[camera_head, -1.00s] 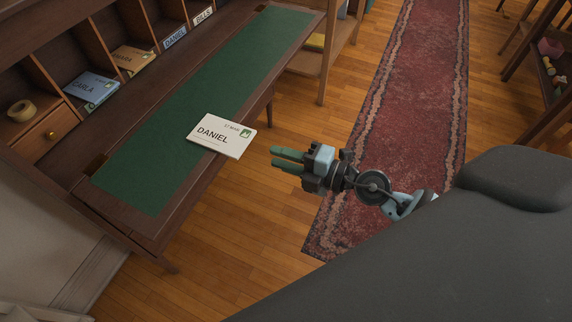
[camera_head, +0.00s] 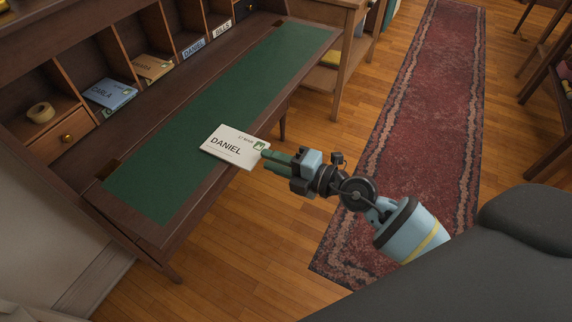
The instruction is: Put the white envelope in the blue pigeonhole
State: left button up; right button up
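The white envelope (camera_head: 224,152), printed DANIEL with a green stamp, lies flat at the front edge of the desk, its right part sticking out past the edge. My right gripper (camera_head: 266,160) is at this overhanging right edge, its green fingertips overlapping the edge in the picture. The fingers look apart, and I cannot tell whether they touch the envelope. No pigeonhole shows as plainly blue; one (camera_head: 186,18) at the back has a pale blue label (camera_head: 193,48) reading DANIEL. My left gripper is not in view.
The desk has a green writing mat (camera_head: 215,110). Other pigeonholes hold a blue CARLA envelope (camera_head: 109,94), a tan envelope (camera_head: 152,67) and a tape roll (camera_head: 41,112). One label (camera_head: 222,29) reads BILLS. A red rug (camera_head: 420,130) lies on the open floor at right.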

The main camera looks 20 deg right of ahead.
aim_at(255, 154)
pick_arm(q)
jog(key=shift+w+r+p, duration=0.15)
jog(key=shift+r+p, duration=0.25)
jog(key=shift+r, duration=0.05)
pick_arm(e)
jog(key=shift+x, duration=2.6)
grip_shut()
jog(key=shift+f, duration=0.1)
jog(key=shift+s, duration=0.1)
pick_arm(q)
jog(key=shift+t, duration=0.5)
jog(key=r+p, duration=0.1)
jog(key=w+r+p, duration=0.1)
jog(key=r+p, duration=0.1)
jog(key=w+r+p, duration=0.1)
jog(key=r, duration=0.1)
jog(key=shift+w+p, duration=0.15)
jog(key=shift+p, duration=0.2)
pick_arm(e)
jog(key=r, duration=0.1)
jog(key=s+d+r, duration=0.2)
jog(key=r, duration=0.1)
jog(key=shift+s+r, duration=0.1)
